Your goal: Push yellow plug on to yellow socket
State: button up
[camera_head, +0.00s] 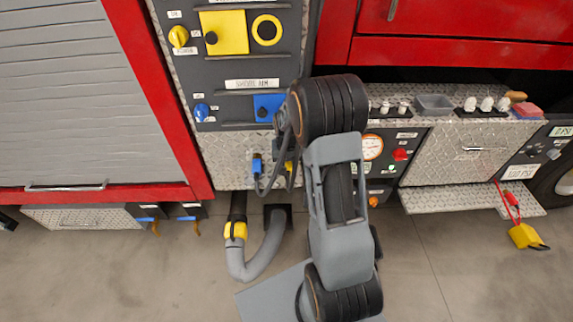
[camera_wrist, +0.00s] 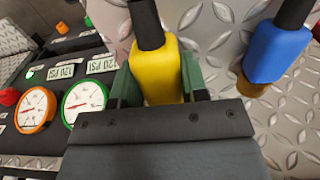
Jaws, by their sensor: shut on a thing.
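The yellow plug (camera_wrist: 157,75) fills the middle of the wrist view, with a black cable at its top end. My gripper (camera_wrist: 158,82) is shut on it, one green finger on each side. In the head view only a sliver of the yellow plug (camera_head: 289,166) shows beside my dark wrist. The yellow panel (camera_head: 232,30) is higher on the truck, with a dark round fitting, which looks like the yellow socket (camera_head: 211,38), at its left side. My gripper is below that panel and apart from it. My arm hides much of the gripper in the head view.
A blue plug (camera_head: 257,165) hangs just left of my gripper; it also shows in the wrist view (camera_wrist: 277,50). A blue panel (camera_head: 268,107) lies between my gripper and the yellow panel. Gauges (camera_head: 372,147) are to the right. A grey hose (camera_head: 262,250) curves below.

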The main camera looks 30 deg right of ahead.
jog(key=shift+r+p, duration=1.75)
jog(key=shift+r, duration=1)
